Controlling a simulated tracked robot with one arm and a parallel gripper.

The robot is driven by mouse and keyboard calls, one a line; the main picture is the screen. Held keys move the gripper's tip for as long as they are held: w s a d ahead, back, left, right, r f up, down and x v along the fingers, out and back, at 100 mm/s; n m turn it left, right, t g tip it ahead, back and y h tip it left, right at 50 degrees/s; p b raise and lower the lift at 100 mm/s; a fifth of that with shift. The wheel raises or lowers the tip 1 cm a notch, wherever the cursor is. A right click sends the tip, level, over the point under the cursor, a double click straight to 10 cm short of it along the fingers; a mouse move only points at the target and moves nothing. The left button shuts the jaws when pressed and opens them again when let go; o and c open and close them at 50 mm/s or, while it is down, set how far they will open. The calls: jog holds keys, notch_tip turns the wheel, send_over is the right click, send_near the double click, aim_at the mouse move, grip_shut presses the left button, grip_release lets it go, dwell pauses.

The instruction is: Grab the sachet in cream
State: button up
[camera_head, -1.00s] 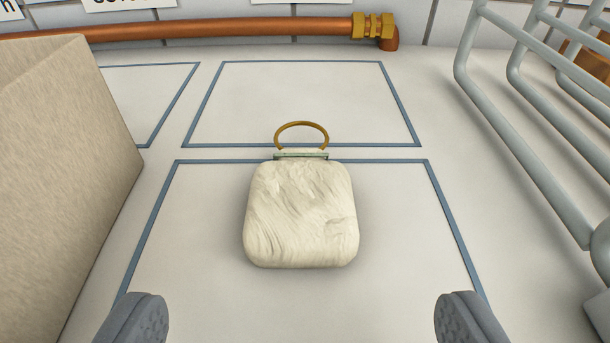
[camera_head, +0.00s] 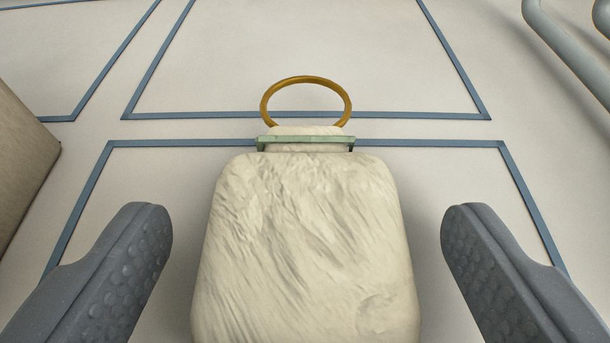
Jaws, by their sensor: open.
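The cream sachet (camera_head: 305,245) lies on the pale surface in the middle of the view, its lower end cut off by the frame's bottom edge. It has a green clip band (camera_head: 305,140) at its far end and a brass-coloured ring (camera_head: 305,80) beyond that. My gripper (camera_head: 307,235) is open, with one grey finger to the left of the sachet and one to the right. A gap shows between each finger and the sachet, and neither finger appears to touch it.
The pale surface (camera_head: 300,50) is marked with blue-outlined rectangles. A beige block (camera_head: 22,165) stands at the left edge. Grey rails (camera_head: 570,50) rise at the upper right. The surface beyond the ring is clear.

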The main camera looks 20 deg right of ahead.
jog(key=shift+w+f, duration=0.1)
jog(key=c, duration=1.1)
jog(key=shift+o, duration=0.2)
